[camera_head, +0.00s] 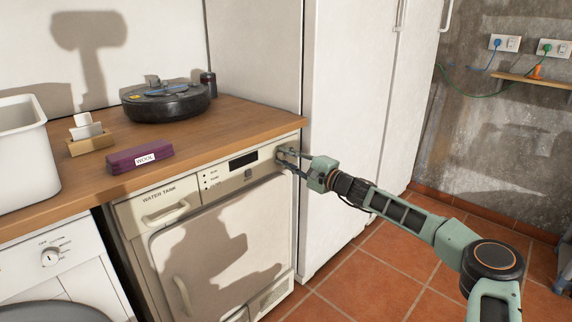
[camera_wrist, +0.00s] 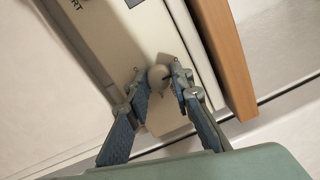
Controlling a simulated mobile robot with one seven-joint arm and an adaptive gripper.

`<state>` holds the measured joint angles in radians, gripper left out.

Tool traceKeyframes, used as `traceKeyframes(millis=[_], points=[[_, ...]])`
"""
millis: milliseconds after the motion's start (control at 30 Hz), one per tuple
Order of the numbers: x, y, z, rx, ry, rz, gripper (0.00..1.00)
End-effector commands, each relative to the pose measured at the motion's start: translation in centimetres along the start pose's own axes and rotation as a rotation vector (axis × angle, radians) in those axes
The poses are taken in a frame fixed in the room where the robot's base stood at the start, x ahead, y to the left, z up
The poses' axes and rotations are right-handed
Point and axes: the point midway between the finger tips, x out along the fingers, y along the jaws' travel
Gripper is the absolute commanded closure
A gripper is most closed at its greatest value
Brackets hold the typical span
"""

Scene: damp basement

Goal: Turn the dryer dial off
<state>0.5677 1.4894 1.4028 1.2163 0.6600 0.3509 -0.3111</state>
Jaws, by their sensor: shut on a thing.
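The dryer (camera_head: 205,225) is a cream front-loading machine under the wooden counter. Its control panel has a dark display (camera_head: 243,161) and a "WATER TANK" drawer (camera_head: 160,205). The dryer dial (camera_wrist: 158,76) is a round beige knob at the panel's right end, seen in the wrist view between my fingertips. My gripper (camera_head: 289,160) reaches the panel's right end from the right, and its fingers hide most of the dial in the head view. In the wrist view my gripper (camera_wrist: 160,88) is shut on the dial, one finger on each side. The dial's markings and pointer cannot be read.
The wooden counter (camera_head: 235,118) overhangs the panel closely; its edge (camera_wrist: 228,55) runs beside my fingers. On it are a black robot vacuum (camera_head: 165,103), a purple "WOOL" box (camera_head: 140,158) and a white bin (camera_head: 25,150). A washer (camera_head: 60,255) stands left, a tall white cabinet (camera_head: 350,120) right.

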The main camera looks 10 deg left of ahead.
Motion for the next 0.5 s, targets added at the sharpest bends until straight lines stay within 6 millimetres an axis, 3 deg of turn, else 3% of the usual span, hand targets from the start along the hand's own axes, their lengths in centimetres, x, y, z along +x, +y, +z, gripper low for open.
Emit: traceKeyframes(millis=[500], points=[[-0.04,-0.03,-0.07,-0.048,-0.001,0.002,1.0]])
